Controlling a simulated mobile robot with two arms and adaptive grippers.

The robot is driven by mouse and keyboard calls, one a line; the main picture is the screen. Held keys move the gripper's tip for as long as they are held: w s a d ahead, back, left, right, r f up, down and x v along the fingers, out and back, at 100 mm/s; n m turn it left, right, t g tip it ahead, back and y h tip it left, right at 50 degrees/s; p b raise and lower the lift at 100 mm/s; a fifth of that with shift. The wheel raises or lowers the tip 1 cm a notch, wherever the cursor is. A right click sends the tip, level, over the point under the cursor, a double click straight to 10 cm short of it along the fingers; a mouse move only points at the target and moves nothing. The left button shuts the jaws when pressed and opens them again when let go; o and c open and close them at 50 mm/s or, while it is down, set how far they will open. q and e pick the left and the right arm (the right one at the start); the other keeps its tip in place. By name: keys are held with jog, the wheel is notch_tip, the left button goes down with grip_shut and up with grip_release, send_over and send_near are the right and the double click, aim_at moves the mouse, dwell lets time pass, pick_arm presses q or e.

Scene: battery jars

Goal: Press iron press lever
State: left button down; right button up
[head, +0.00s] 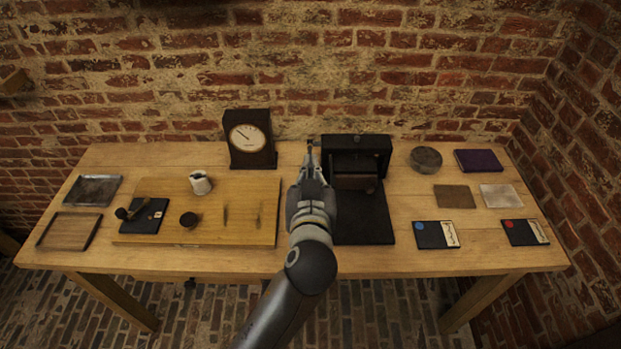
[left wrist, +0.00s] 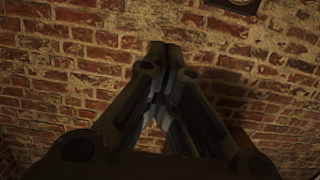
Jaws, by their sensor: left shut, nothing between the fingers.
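The black iron press (head: 357,144) stands at the back middle of the table, with a dark base plate (head: 365,222) reaching toward the front. A dark brown block sits under its top frame. My left gripper (head: 310,146) is at the left side of the press's upper frame, pointing to the back wall. Its fingers are shut and empty; the closed fingertips also show in the left wrist view (left wrist: 166,48) against brick. I cannot make out the lever; it may be hidden by the gripper. I cannot tell whether the gripper touches the press. My right gripper is not in view.
A dark clock (head: 249,138) stands left of the gripper. A wooden board (head: 262,205) holds a white cup (head: 200,182) and small dark items. Right of the press are a round tin (head: 425,159), a purple book (head: 478,160), square plates and two cards. The brick wall is close behind.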

pick_arm(q)
jog(key=w+f+b, duration=0.4)
jog(key=w+f, duration=0.1)
jog(key=w, duration=0.1)
jog(key=shift+w, duration=0.15)
jog(key=shift+f, duration=0.1)
dwell(0.3)
